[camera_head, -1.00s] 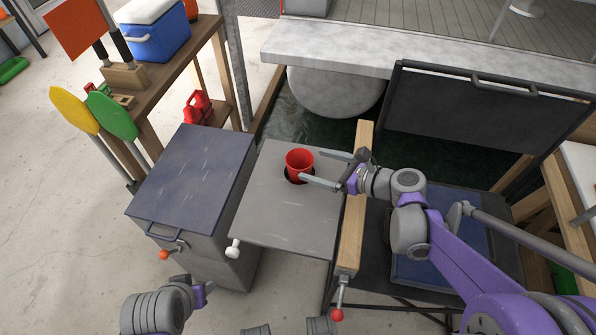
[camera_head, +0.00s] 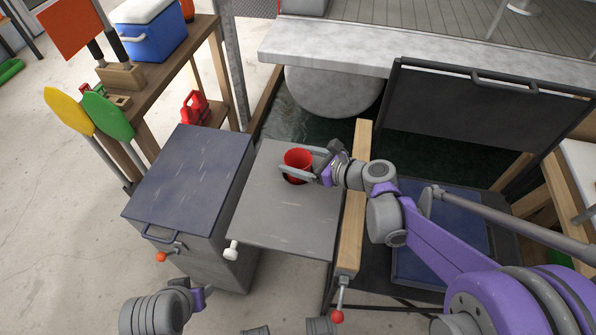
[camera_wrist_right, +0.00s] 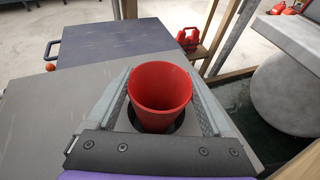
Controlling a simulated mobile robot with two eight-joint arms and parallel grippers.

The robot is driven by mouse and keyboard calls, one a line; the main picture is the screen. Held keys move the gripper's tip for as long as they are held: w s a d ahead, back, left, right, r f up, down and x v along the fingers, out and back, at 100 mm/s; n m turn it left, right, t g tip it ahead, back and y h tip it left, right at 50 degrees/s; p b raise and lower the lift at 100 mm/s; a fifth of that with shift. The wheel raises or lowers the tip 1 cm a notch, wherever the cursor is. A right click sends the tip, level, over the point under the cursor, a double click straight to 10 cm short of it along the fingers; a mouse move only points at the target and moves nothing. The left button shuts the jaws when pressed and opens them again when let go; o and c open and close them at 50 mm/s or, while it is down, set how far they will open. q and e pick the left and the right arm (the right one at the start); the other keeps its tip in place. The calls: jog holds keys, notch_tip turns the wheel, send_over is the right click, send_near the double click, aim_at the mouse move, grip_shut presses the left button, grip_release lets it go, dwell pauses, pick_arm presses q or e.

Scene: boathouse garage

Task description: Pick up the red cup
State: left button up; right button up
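The red cup (camera_head: 297,160) stands upright in a dark round hole in the grey panel (camera_head: 285,215). My right gripper (camera_head: 298,163) is around the cup, with one finger on each side of it. In the right wrist view the cup (camera_wrist_right: 160,92) sits between the two open fingers (camera_wrist_right: 160,100), and a gap shows on each side. The lower part of the cup is hidden in the hole. My left gripper (camera_head: 203,297) is at the bottom left, and its fingers cannot be made out clearly.
A dark blue lidded box (camera_head: 192,180) stands left of the panel. A wooden rail (camera_head: 354,205) runs along the panel's right side. A raised dark lid (camera_head: 475,115) and a grey stone ledge (camera_head: 340,50) stand behind. A wooden bench holds a blue cooler (camera_head: 150,32).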

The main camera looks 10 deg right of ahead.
jog(key=c, duration=0.9)
